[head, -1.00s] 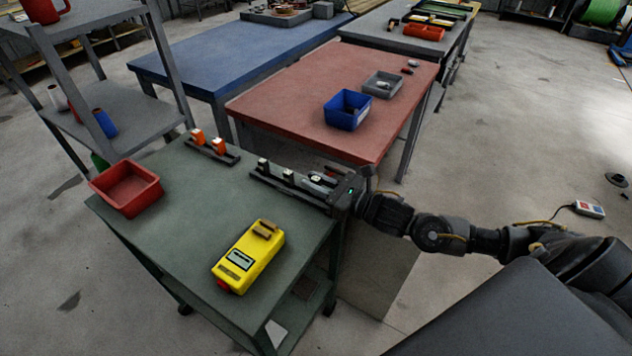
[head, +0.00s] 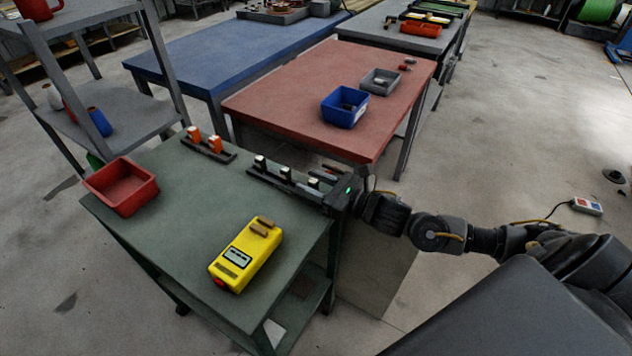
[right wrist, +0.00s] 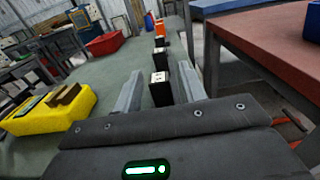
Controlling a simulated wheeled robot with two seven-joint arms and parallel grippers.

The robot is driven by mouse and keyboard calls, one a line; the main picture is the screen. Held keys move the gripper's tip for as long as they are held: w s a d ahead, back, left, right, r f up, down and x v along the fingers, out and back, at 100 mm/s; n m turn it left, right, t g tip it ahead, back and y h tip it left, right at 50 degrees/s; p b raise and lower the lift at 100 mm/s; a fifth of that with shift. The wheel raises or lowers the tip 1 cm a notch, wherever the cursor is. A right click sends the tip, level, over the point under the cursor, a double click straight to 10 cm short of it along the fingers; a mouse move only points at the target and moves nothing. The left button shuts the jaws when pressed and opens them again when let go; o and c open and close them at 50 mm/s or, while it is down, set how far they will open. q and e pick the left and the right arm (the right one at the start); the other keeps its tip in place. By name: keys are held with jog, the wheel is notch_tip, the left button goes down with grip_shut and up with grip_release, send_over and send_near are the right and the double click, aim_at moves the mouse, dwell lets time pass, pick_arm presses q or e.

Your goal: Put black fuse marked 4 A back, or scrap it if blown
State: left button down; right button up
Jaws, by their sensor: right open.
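My right gripper (head: 324,187) is open at the right end of the black rack (head: 300,188) on the green table. A black fuse with a pale top (head: 314,182) stands upright at that end. In the right wrist view it (right wrist: 160,90) stands between the open fingers (right wrist: 160,80), with a gap on each side. Two similar black fuses (head: 260,162) (head: 286,173) stand farther along the rack. No 4 A marking is readable, and I cannot tell whether any fuse is blown. The yellow tester (head: 245,255) lies in front, with brown blocks on top. My left gripper is not in view.
A red bin (head: 122,187) stands at the table's left edge. A red-topped table (head: 290,95) with a blue bin (head: 345,107) is beyond. The green table's middle is clear.

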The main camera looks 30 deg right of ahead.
jog(key=shift+r, duration=0.25)
jog(key=shift+r+p, duration=0.4)
jog(key=shift+p, duration=0.15)
jog(key=v, duration=0.3)
jog(key=shift+f+b, duration=0.3)
jog(key=shift+b, duration=0.1)
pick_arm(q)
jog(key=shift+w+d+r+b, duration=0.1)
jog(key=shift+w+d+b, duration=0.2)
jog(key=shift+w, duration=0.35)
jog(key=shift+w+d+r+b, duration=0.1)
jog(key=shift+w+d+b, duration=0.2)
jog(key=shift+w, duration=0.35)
pick_arm(e)
jog(key=v, duration=0.9)
jog(key=shift+r, duration=0.25)
